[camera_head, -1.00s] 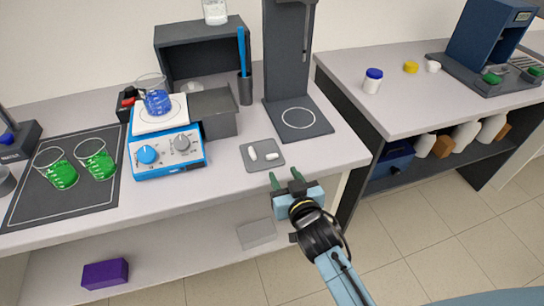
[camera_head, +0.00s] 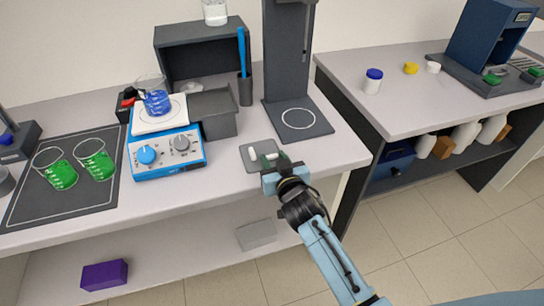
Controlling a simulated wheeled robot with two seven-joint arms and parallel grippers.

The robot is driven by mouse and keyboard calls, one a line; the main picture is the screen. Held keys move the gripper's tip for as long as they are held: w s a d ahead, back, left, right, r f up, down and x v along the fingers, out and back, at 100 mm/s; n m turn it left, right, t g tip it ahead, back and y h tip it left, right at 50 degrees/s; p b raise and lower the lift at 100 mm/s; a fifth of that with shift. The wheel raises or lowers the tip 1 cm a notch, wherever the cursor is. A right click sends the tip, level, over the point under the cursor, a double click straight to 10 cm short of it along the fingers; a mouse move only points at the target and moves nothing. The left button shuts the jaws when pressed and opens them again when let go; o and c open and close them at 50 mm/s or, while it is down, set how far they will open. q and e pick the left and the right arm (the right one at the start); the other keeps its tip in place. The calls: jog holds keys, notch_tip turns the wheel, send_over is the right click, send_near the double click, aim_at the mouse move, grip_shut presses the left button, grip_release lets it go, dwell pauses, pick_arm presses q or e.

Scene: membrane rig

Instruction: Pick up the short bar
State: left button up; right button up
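Two small white bars lie on a grey square tray (camera_head: 256,168) near the front edge of the left bench. The left white bar (camera_head: 252,153) is in plain view, clear of the gripper. My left gripper is not in view.
A hotplate stirrer (camera_head: 166,151) with a blue-filled beaker stands left of the tray, beside a grey box (camera_head: 215,112). A dark stand (camera_head: 298,121) is behind the tray. Two green-filled beakers (camera_head: 60,170) sit on a dark mat at left. The right bench stands across a gap.

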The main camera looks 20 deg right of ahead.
jog(key=c, duration=0.5)
